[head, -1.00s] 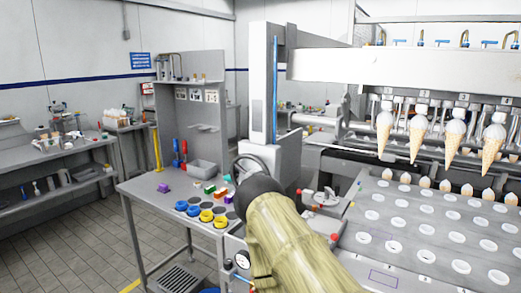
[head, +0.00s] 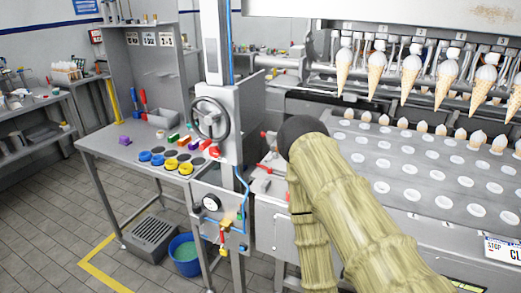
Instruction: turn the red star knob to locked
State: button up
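No star-shaped knob can be made out for certain in the head view. Small red parts (head: 264,168) show at the left edge of the cone machine, just left of my arm, too small to tell their shape. Another small red part (head: 222,252) sits low on the valve panel under the handwheel. My arm, in a pale yellow ribbed cover with a dark rounded joint, rises in front of the machine and hides part of its left side. My gripper is not visible, so its state does not show.
A grey handwheel (head: 210,118) stands on the column left of my arm. A grey side table (head: 115,151) bears blue and yellow round pieces and small blocks. The cone machine's perforated plate (head: 440,165) fills the right. A blue bucket (head: 185,255) stands on the floor.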

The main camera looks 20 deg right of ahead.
aim_at(214, 151)
jog(key=z, duration=0.15)
jog(key=k, duration=0.5)
jog(key=u, duration=1.6)
jog(key=i, duration=1.15)
jog(key=z, duration=2.15)
